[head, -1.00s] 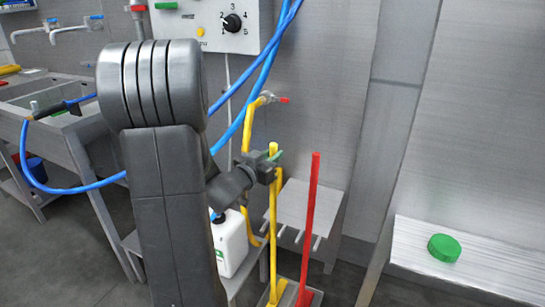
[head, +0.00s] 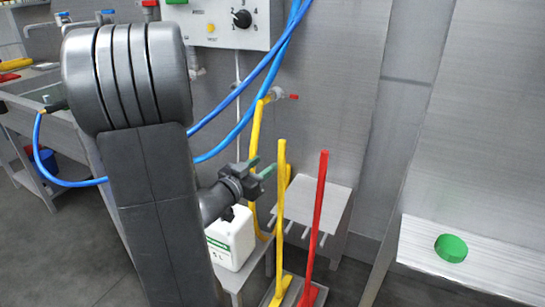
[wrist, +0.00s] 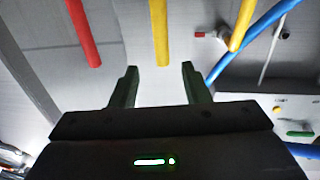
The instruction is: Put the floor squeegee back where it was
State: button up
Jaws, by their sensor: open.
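Two long handles stand upright side by side, one yellow (head: 281,190) and one red (head: 317,215). Their feet rest at a low grey tray (head: 268,297), and the bottom picture edge cuts them off, so I cannot tell which is the squeegee. My gripper (head: 262,168) is open and empty, with green fingers, just left of the yellow handle and apart from it. In the wrist view, the yellow handle (wrist: 159,30) lies beyond the gap between my open fingertips (wrist: 158,70). The red handle (wrist: 83,35) is off to the left.
A grey shelf with pegs (head: 330,199) stands behind the handles. A white jug (head: 232,240) sits on a low stand below my gripper. Blue hoses (head: 240,95) and a yellow hose (head: 255,140) hang nearby. A bench with a green disc (head: 451,248) is at right.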

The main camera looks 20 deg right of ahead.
aim_at(280, 148)
jog(key=shift+v, duration=1.45)
jog(key=b+x, duration=0.1)
jog(key=x, duration=1.1)
jog(key=shift+d+f, duration=0.15)
jog(key=shift+f, duration=0.05)
jog(key=shift+r+p, duration=0.45)
jog(key=shift+r, duration=0.15)
jog(key=shift+a+r, duration=0.2)
jog(key=shift+r, duration=0.15)
jog(key=shift+f, duration=0.1)
